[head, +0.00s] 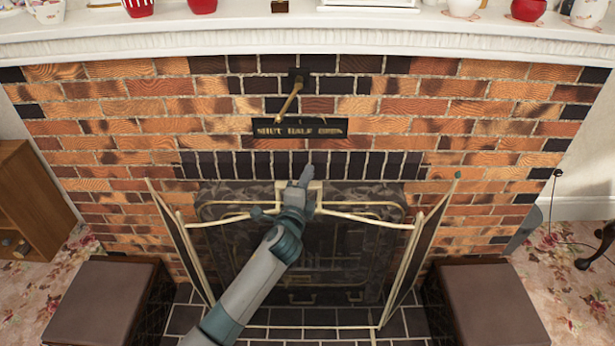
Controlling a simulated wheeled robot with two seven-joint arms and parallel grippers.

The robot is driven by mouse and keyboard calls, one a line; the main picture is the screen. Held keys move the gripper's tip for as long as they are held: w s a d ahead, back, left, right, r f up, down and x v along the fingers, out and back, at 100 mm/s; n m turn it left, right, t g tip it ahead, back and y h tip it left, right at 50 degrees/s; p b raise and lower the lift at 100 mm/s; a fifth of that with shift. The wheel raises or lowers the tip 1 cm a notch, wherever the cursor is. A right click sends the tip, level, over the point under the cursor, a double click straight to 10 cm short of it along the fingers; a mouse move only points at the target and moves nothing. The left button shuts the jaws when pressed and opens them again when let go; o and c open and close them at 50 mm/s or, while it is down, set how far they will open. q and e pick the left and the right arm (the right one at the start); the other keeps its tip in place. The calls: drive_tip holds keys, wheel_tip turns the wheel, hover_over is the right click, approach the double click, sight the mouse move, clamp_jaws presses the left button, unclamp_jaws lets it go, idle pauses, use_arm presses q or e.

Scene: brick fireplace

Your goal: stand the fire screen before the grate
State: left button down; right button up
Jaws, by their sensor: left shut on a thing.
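The fire screen (418,246) has a dark see-through mesh middle and two side panels angled forward, with pale gold edging. It is upright in front of the fireplace opening, above or on the dark tiled hearth; I cannot tell whether its feet touch the tiles. The grate (355,297) shows dimly behind the mesh, within a dark, rounded surround. My left gripper (303,187) is shut on the top middle of the screen, at its pale handle. The fingers and forearm hide part of the handle and middle panel. My right gripper is out of view.
Brown-topped boxes stand at the left (92,302) and right (492,304) of the hearth, close to the screen's side panels. A white mantel (300,38) with pots runs above. A brass key-like lever (290,95) sticks out of the brickwork. A wooden cabinet (32,200) stands far left.

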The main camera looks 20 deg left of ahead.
use_arm(q)
drive_tip(key=shift+f+b, duration=0.75)
idle(1.5)
idle(0.7)
drive_tip(key=c, duration=1.8)
unclamp_jaws()
drive_tip(key=shift+s, duration=0.1)
drive_tip(key=o, duration=0.3)
drive_tip(key=shift+f, duration=0.4)
drive_tip(key=shift+s+r, duration=0.1)
drive_tip(key=shift+r, duration=0.05)
drive_tip(key=shift+s, duration=0.15)
